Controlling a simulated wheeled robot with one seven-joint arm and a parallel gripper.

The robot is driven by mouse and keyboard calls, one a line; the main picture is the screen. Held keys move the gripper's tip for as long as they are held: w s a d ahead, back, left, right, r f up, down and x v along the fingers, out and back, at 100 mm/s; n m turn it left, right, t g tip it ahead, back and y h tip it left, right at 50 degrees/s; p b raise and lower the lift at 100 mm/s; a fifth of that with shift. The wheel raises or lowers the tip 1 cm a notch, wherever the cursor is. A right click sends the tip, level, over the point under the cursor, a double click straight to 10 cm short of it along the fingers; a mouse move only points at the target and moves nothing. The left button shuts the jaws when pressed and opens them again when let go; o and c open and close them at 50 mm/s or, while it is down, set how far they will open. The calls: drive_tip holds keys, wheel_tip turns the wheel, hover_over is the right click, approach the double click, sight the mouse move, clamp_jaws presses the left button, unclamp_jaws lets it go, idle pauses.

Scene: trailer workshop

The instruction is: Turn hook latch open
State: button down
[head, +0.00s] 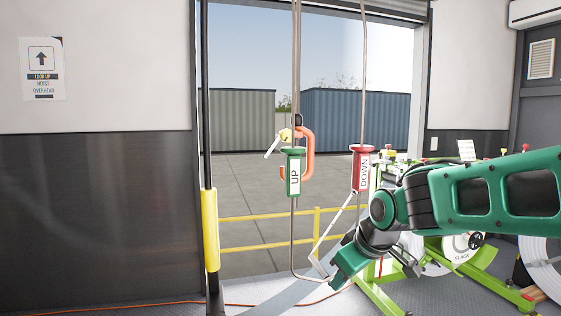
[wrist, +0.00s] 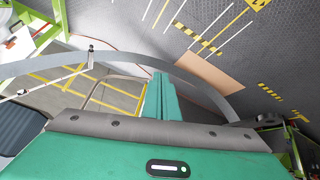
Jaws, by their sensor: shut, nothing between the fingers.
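An orange hook (head: 309,150) hangs in the doorway, behind the green UP handle (head: 293,174), which covers part of it. A yellow piece with a white lever (head: 272,147) sticks out to the left at its top; it may be the latch, but I cannot tell its exact state. My gripper (head: 338,281) is low and to the right of the hook, well apart from it, pointing down. In the wrist view my gripper (wrist: 160,78) shows two green fingers shut together with nothing held. The hook is not visible in the wrist view.
A red DOWN handle (head: 362,170) hangs right of the UP handle on a rope loop whose bottom passes near my gripper. A yellow railing (head: 270,215) crosses the doorway. A green reel stand (head: 455,255) is behind my arm. A yellow-padded post (head: 210,230) stands left.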

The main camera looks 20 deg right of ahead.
drive_tip(key=s+d+f+m+g, duration=0.45)
drive_tip(key=s+f+m, duration=0.3)
drive_tip(key=s, duration=0.25)
drive_tip(key=w+a+f+m+t+y, duration=0.1)
drive_tip(key=w+a+m+t+y, duration=0.2)
drive_tip(key=w, duration=1.1)
drive_tip(key=w+a+r+m+t+y, duration=0.1)
drive_tip(key=w+a+r+t+y, duration=0.15)
drive_tip(key=w, duration=0.45)
drive_tip(key=w+a+r+m+t+y, duration=0.1)
drive_tip(key=w+a+r+t+y, duration=0.1)
drive_tip(key=w+a+r+y, duration=0.3)
drive_tip(key=w+d+r+m+t+y, duration=0.1)
drive_tip(key=w+d+r+m+t, duration=0.1)
drive_tip(key=d+r+m+t, duration=0.3)
drive_tip(key=w+d+r+t, duration=0.1)
drive_tip(key=w+d+r, duration=0.15)
drive_tip(key=r, duration=0.55)
drive_tip(key=w+d+r+m+t+y, duration=0.1)
drive_tip(key=w+d+r+m+t, duration=0.1)
drive_tip(key=d+r+m+t, duration=0.3)
drive_tip(key=w+a+r+n+g, duration=0.1)
drive_tip(key=w+a+r+n, duration=0.1)
drive_tip(key=w+a+r, duration=0.5)
drive_tip(key=shift+w+a, duration=0.4)
drive_tip(key=shift+a, duration=0.95)
